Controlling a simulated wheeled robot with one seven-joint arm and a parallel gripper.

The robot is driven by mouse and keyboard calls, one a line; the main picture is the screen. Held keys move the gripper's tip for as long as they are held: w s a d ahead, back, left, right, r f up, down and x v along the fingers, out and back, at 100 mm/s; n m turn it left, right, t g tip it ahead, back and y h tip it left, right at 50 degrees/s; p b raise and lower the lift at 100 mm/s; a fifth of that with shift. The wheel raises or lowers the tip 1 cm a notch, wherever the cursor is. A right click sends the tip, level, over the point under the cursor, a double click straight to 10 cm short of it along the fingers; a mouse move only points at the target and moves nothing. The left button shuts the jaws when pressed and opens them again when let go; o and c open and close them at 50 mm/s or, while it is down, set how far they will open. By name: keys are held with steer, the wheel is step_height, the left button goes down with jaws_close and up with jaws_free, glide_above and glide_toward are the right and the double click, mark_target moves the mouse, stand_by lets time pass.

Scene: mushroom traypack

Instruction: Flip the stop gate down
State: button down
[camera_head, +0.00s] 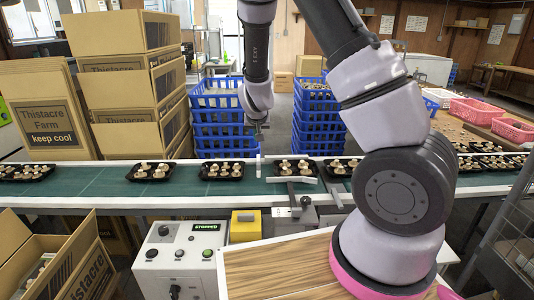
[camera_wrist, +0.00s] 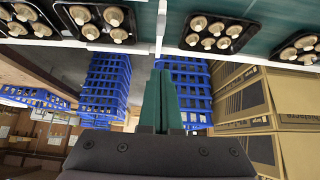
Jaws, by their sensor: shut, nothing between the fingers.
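A thin white upright piece that looks like the stop gate (camera_head: 258,165) stands across the green conveyor belt (camera_head: 105,183), between two trays of mushrooms. In the wrist view the gate (camera_wrist: 160,27) shows as a narrow white bar crossing the belt. My gripper (camera_head: 259,128) is just beyond the belt's far edge, above and behind the gate. Its green fingers (camera_wrist: 160,72) are shut and empty, with their tips pointing toward the gate's end. I cannot tell from these views whether they touch it.
Black mushroom trays (camera_head: 222,170) sit on the belt on both sides of the gate. The control box (camera_head: 178,260) reads STOPPED. Blue crates (camera_head: 318,125) stand behind the belt near my arm, with cardboard boxes (camera_head: 128,90) at the left.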

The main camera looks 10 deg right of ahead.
glide_above(258, 170)
steer(key=f, duration=0.7)
steer(key=shift+w+d+f, duration=0.2)
steer(key=shift+w+f, duration=0.05)
steer(key=shift+w, duration=0.1)
step_height(258, 170, down, 3)
steer(key=shift+a+f, duration=0.1)
steer(key=shift+f, duration=0.1)
steer(key=shift+s+f, duration=0.1)
steer(key=shift+f, duration=0.4)
steer(key=shift+s+a+f, duration=0.1)
steer(key=shift+s+f, duration=0.35)
steer(key=shift+f, duration=0.4)
steer(key=shift+s+a+f, duration=0.1)
steer(key=shift+s+f, duration=0.3)
steer(key=shift+f, duration=0.4)
